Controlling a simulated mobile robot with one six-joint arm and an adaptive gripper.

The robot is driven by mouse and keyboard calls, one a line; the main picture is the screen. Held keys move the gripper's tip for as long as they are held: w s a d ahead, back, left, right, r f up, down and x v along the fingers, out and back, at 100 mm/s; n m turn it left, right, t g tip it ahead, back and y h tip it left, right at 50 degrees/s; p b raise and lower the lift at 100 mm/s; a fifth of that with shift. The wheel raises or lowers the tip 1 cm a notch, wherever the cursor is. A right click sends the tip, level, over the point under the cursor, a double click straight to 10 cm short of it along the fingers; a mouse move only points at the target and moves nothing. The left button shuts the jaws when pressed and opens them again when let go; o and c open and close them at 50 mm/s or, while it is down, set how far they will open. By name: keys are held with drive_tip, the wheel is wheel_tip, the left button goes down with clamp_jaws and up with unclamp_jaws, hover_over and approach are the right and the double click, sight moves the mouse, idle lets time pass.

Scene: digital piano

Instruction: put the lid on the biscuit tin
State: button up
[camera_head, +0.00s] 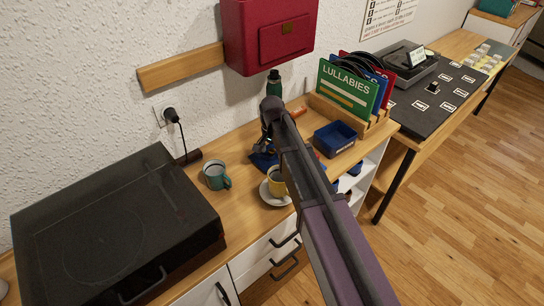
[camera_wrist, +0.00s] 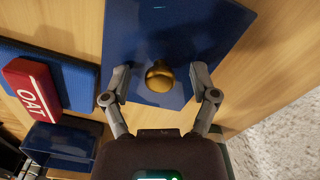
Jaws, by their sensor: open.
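A flat blue lid (camera_wrist: 185,30) with a round gold knob (camera_wrist: 160,77) lies below my gripper in the wrist view. My gripper (camera_wrist: 159,74) is open, one finger on each side of the knob, with gaps between. In the head view the gripper (camera_head: 268,138) is over the worktop, and a blue corner of the lid (camera_head: 262,161) shows under it; my arm hides the rest. An open dark blue box with a white label, seemingly the biscuit tin (camera_head: 335,138), stands to the right.
A teal mug (camera_head: 215,175), a yellow cup (camera_head: 277,183) on a saucer, a green bottle (camera_head: 274,84) and a record rack (camera_head: 352,108) stand around the gripper.

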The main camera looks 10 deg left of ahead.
sight(272, 150)
clamp_jaws()
drive_tip(key=shift+r, duration=0.15)
idle(0.4)
wheel_tip(272, 150, up, 10)
drive_tip(key=p, duration=1)
idle(0.6)
drive_tip(key=w+d+p, duration=0.1)
drive_tip(key=w+d, duration=0.2)
drive_tip(key=d, duration=0.4)
drive_tip(key=w+d+r+p, duration=0.1)
drive_tip(key=w+d, duration=0.3)
drive_tip(key=d, duration=0.3)
drive_tip(key=w+d+r+m, duration=0.1)
drive_tip(key=w+d, duration=0.3)
drive_tip(key=d, duration=0.3)
drive_tip(key=shift+d+r+p, duration=0.2)
drive_tip(key=shift+r+p, duration=0.05)
drive_tip(key=shift+p, duration=0.15)
